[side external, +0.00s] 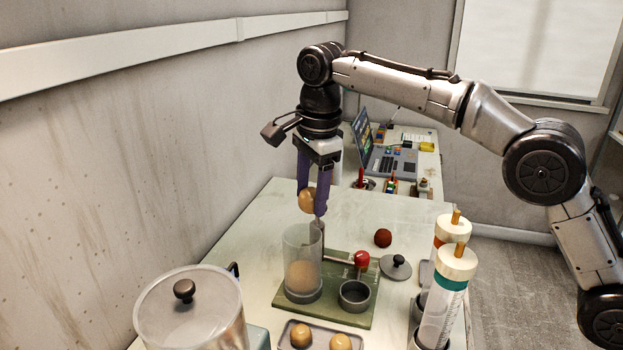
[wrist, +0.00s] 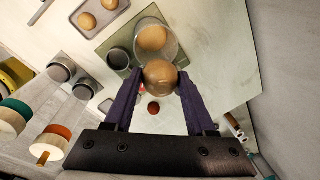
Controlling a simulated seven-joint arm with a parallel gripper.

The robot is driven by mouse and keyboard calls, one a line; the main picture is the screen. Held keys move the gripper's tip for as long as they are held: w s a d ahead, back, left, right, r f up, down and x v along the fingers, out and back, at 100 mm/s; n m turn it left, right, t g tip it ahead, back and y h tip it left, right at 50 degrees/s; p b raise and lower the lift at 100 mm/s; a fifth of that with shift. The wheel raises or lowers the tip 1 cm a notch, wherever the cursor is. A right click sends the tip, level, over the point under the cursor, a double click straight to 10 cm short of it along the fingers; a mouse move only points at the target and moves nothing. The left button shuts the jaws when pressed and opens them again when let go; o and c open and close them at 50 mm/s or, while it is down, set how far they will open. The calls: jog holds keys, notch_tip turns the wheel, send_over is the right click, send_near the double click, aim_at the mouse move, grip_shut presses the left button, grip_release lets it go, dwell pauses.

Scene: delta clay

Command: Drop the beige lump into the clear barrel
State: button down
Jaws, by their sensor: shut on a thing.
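My gripper (side external: 314,203) is shut on a beige lump (side external: 306,199), held between its two purple fingers. The held lump also shows large in the wrist view (wrist: 160,75), between the fingertips. The clear barrel (side external: 303,245) stands upright on a green base plate (side external: 336,314), with a tan mass in its lower part. In the side view the held lump is above the barrel's open top. In the wrist view the barrel (wrist: 169,32) is just beyond the lump, which overlaps part of its rim. Whether the lump is centred over the opening is unclear.
A grey tray (side external: 319,348) with two beige lumps lies in front. A dark red ball (side external: 383,238), a grey lid (side external: 396,266) and a small grey cup (side external: 354,295) sit to the right. Tall white-capped cylinders (side external: 441,308) stand at right; a large lidded pot (side external: 190,310) is at front left.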

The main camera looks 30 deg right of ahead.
jog(key=shift+f, duration=0.45)
jog(key=shift+c, duration=0.7)
grip_release()
notch_tip(320, 180, up, 7)
jog(key=s, duration=0.1)
jog(key=shift+r, duration=0.2)
